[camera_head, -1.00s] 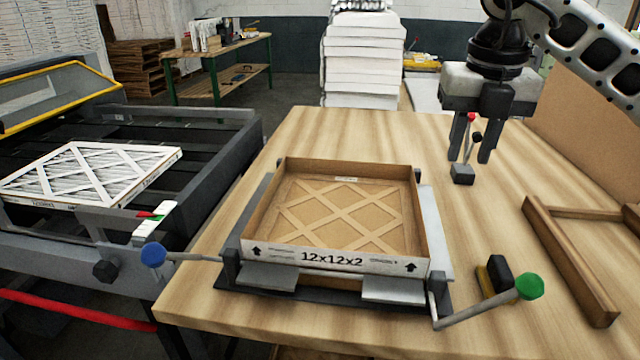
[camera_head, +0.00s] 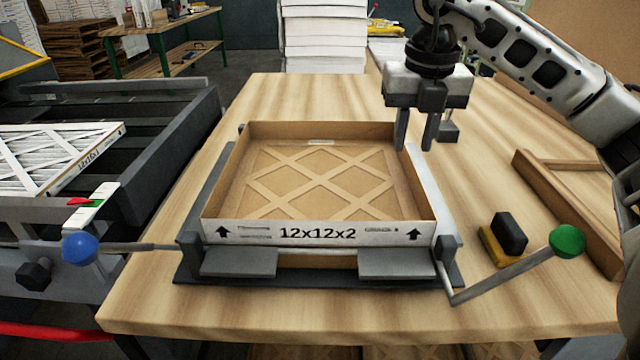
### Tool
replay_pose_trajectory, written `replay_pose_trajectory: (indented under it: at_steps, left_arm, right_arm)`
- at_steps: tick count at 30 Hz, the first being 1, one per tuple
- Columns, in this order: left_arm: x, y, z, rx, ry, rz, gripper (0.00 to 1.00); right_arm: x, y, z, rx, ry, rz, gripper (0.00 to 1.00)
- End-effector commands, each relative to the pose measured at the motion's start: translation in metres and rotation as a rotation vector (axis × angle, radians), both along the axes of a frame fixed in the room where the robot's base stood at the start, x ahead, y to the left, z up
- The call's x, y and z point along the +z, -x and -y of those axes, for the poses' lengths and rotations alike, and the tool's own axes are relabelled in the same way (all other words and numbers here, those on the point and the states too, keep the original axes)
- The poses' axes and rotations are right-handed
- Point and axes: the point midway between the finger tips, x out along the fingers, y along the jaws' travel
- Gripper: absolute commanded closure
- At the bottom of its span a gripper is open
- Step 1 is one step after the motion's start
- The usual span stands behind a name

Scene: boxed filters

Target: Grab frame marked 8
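A cardboard frame (camera_head: 316,232) with a lattice bottom sits in a dark fixture on the wooden table. Its white front face reads "12x12x2" between two up arrows. No mark 8 is legible on anything in view. A white pleated filter (camera_head: 50,160) lies on the machine at the left, its side print partly readable. My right gripper (camera_head: 416,138) points down above the table by the cardboard frame's back right corner. Its two fingers are apart with nothing between them. My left gripper is not in view.
The fixture has a blue-knobbed lever (camera_head: 80,248) at left and a green-knobbed lever (camera_head: 567,241) at right. A black and yellow block (camera_head: 508,235) and brown wooden bars (camera_head: 565,210) lie at right. The table behind the cardboard frame is clear.

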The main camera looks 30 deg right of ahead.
Motion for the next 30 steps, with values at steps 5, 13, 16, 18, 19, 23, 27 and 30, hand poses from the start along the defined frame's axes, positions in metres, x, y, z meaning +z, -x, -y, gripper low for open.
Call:
replay_pose_trajectory:
  at_steps: [5,13,16,18,19,23,27,30]
  left_arm:
    - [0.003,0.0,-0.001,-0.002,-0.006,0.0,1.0]
    - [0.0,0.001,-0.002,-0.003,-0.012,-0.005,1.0]
    - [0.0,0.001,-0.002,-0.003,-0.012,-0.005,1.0]
    - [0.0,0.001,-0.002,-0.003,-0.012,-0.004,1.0]
    - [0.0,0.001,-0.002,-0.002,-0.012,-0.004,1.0]
    - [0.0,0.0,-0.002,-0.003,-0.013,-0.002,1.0]
    - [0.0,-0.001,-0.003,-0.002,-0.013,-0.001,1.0]
    - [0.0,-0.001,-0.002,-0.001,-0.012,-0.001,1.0]
  right_arm:
    - [-0.025,0.002,0.003,-0.002,0.003,-0.006,0.72]
    - [-0.049,-0.001,0.004,0.0,0.001,-0.002,0.72]
    - [-0.049,-0.001,0.004,0.0,0.0,-0.001,0.72]
    - [-0.049,-0.001,0.004,0.0,0.001,-0.002,0.72]
    - [-0.049,-0.001,0.004,0.0,0.001,-0.002,0.77]
    - [-0.049,-0.001,0.004,0.0,0.001,-0.002,1.0]
    - [-0.048,-0.001,0.004,-0.001,0.0,-0.001,1.0]
    - [-0.048,-0.001,0.004,-0.001,0.0,-0.001,1.0]
